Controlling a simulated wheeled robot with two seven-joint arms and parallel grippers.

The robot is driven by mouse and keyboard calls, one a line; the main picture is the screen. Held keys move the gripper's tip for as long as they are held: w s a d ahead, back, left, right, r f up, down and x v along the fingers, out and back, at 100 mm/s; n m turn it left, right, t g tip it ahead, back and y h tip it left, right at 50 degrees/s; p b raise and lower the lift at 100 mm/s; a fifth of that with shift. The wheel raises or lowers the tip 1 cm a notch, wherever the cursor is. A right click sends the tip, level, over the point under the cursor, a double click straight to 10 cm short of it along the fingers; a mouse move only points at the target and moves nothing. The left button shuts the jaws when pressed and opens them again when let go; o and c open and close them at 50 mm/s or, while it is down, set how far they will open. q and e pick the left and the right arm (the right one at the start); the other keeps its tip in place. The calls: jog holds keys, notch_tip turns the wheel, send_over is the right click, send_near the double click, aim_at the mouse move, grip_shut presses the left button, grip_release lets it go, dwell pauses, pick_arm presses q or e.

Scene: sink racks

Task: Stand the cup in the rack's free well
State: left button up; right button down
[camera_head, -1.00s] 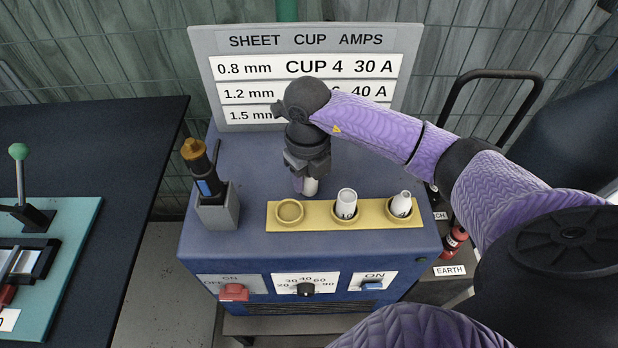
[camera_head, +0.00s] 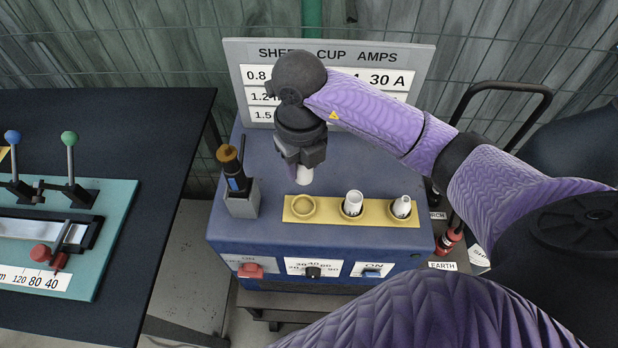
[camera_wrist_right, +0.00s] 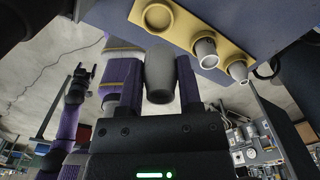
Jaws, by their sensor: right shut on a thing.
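In the right wrist view the cup (camera_wrist_right: 159,75) sits between both fingers. The yellow rack (camera_head: 327,212) lies on the blue machine's top. Its left well (camera_head: 303,207) is empty, a shallow round ring; it also shows in the right wrist view (camera_wrist_right: 158,18). The other two wells hold a white cup each. A dark gripper on a purple arm, apparently my left gripper (camera_wrist_right: 80,82), shows small in the right wrist view; its jaws are unclear.
The middle well holds a cup (camera_head: 353,203) and the right well holds a narrower-topped one (camera_head: 402,206). A torch in a grey holder (camera_head: 242,203) stands left of the rack. The sheet-cup-amps sign (camera_head: 426,65) rises behind. A dark bench (camera_head: 160,170) is at left.

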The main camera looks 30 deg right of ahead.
aim_at(304, 208)
jog(key=f+b, duration=0.1)
jog(key=f, duration=0.4)
jog(key=f+b, duration=0.1)
jog(key=f, duration=0.4)
jog(key=shift+s+a+b, duration=0.2)
jog(key=shift+b, duration=0.1)
jog(key=shift+f, duration=0.15)
jog(key=shift+c, duration=2.3)
grip_release()
jog(key=shift+s, duration=0.1)
jog(key=shift+o, duration=0.9)
jog(key=shift+d+f, duration=0.1)
jog(key=shift+s+f, duration=0.1)
